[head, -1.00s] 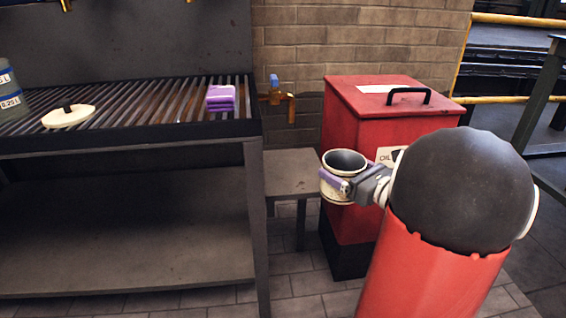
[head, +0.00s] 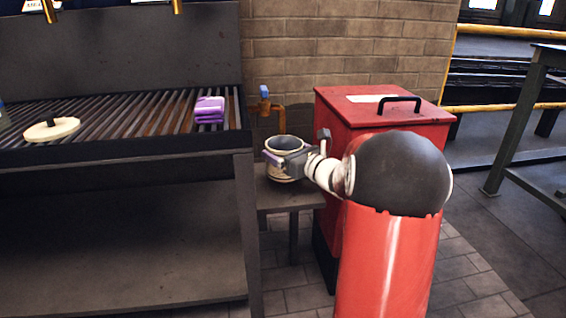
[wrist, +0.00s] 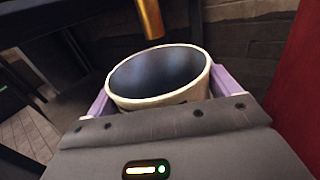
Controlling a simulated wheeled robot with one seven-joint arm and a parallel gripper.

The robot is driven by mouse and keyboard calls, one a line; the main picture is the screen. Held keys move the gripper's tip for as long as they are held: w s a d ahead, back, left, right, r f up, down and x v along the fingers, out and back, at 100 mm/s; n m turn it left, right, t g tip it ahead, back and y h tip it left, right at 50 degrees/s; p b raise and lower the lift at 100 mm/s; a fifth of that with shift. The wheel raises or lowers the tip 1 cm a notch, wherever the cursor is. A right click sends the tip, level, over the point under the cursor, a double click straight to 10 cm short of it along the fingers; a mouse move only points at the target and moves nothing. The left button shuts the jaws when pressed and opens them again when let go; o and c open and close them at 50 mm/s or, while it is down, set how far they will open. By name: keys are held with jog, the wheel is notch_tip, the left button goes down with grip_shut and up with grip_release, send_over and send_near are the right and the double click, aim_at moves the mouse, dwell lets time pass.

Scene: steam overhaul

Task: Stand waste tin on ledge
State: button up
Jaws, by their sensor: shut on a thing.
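The waste tin (head: 284,145) is a cream, open-topped round tin with a dark inside. My gripper (head: 284,160) is shut on it, with purple fingers on either side. The tin is upright or nearly so, over the small grey ledge (head: 285,199) between the slatted bench and the red bin. I cannot tell whether its base touches the ledge. In the wrist view the tin (wrist: 160,75) sits between the fingers, its inside looks empty, and a brass spout (wrist: 149,18) shows just beyond its rim.
A brass tap with a blue handle (head: 265,92) is on the brick wall behind the tin. The red bin (head: 375,110) stands close on the right. The slatted bench (head: 130,150) on the left holds a folded purple cloth (head: 209,110) and a cream lid-like disc (head: 51,129).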

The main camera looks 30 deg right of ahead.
jog(key=shift+w+a+f+b, duration=0.1)
jog(key=shift+w+f+b, duration=0.15)
jog(key=shift+f, duration=0.6)
jog(key=shift+w+a+f+b, duration=0.15)
jog(key=shift+f+b, duration=0.15)
jog(key=shift+f, duration=0.55)
jog(key=shift+d+f, duration=0.1)
jog(key=shift+f, duration=0.15)
jog(key=o, duration=1)
jog(key=shift+c, duration=0.2)
jog(key=shift+r, duration=0.35)
jog(key=p+v, duration=0.1)
jog(key=v, duration=1.1)
jog(key=shift+f, duration=0.15)
